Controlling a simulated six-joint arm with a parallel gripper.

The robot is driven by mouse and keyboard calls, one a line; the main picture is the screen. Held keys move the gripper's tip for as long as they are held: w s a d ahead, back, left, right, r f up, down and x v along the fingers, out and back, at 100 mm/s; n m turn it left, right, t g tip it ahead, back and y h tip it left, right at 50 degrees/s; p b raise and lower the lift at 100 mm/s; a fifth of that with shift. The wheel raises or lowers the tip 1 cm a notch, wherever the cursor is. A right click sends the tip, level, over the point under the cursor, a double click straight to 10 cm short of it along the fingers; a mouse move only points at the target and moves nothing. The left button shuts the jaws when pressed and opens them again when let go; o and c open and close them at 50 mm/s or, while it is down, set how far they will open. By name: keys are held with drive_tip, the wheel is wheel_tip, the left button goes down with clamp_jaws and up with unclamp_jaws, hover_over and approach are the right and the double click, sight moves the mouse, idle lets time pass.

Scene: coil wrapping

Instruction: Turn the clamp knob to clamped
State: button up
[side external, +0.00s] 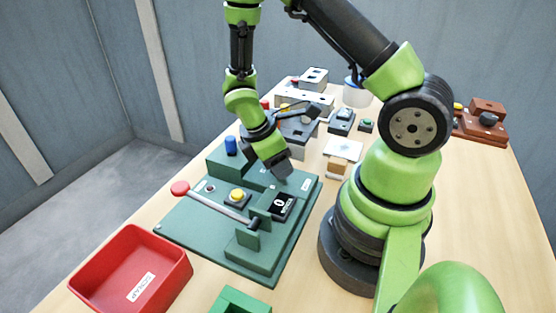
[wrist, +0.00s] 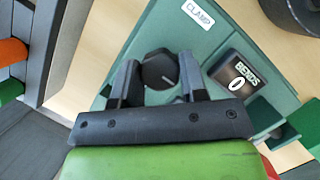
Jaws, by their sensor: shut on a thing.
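The clamp knob (wrist: 159,70) is a dark, faceted knob on the green fixture, close to a "CLAMP" label (wrist: 199,13) in the wrist view. My gripper (wrist: 157,75) has its two dark fingers on either side of the knob, shut on it. A light mark shows on the knob's right side. In the side external view my gripper (side external: 279,166) reaches down to the back part of the green fixture (side external: 200,241) and hides the knob. The knob's set position cannot be read.
A counter display reading "BENDS 0" (side external: 282,207) sits right beside the knob area. A lever with a red ball (side external: 180,188), a yellow button (side external: 237,194) and a blue cylinder (side external: 231,145) stand on the fixture. A red scrap bin (side external: 130,270) is at front left.

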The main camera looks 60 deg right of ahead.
drive_tip(key=o, duration=0.9)
drive_tip(key=v, duration=1)
drive_tip(key=shift+d+r, duration=0.1)
drive_tip(key=s+a+r+m+t+y, duration=0.2)
drive_tip(key=s+a+r+m+t, duration=0.1)
drive_tip(key=r, duration=0.5)
drive_tip(key=s+a+r+m+t+y, duration=0.3)
drive_tip(key=s+r+m+t, duration=0.3)
drive_tip(key=m, duration=0.4)
wheel_tip(320, 180, up, 2)
drive_tip(key=shift+a+r+t, duration=0.1)
drive_tip(key=shift+a+t, duration=0.55)
drive_tip(key=shift+t, duration=0.05)
